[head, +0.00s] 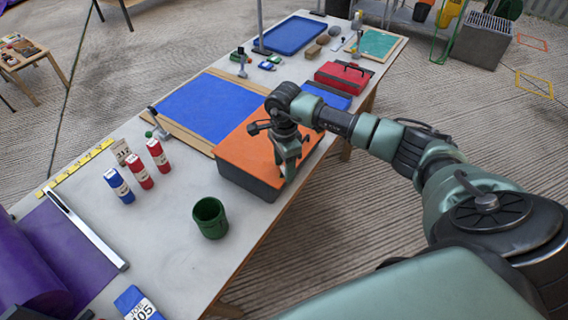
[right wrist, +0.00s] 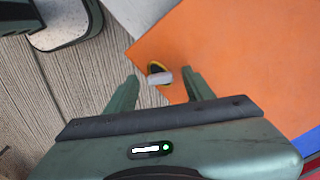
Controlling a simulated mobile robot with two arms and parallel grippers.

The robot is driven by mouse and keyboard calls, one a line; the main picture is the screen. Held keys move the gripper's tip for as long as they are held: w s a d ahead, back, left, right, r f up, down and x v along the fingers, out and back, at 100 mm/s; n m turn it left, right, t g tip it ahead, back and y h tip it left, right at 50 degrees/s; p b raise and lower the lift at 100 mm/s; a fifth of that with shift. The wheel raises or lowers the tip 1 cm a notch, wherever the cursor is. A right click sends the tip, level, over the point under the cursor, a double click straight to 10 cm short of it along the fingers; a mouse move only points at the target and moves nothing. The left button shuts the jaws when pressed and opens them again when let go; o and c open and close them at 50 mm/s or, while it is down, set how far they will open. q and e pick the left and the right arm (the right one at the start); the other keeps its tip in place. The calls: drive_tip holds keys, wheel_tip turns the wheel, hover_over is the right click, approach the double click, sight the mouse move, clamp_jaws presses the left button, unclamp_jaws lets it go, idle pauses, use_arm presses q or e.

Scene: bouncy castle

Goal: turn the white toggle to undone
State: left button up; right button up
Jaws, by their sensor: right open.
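The white toggle (right wrist: 161,77) sits on a black and yellow round base near the edge of an orange panel (right wrist: 235,60), in the right wrist view. The panel is the orange top (head: 250,140) of a dark box on the table in the head view. There the toggle is hidden behind my gripper. My right gripper (head: 288,168) points down over the box's right part. Its fingers are open, one on each side of the toggle in the right wrist view (right wrist: 161,82). I cannot tell whether they touch it. My left gripper is not in view.
The long table (head: 165,225) also holds a green cup (head: 210,219), red and blue bottles (head: 140,171), a blue mat (head: 213,108) and a red case (head: 343,76). Ribbed floor (head: 345,225) lies clear to the right of the table.

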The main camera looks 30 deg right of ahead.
drive_tip(key=shift+f, duration=0.1)
drive_tip(key=shift+c, duration=0.3)
clamp_jaws()
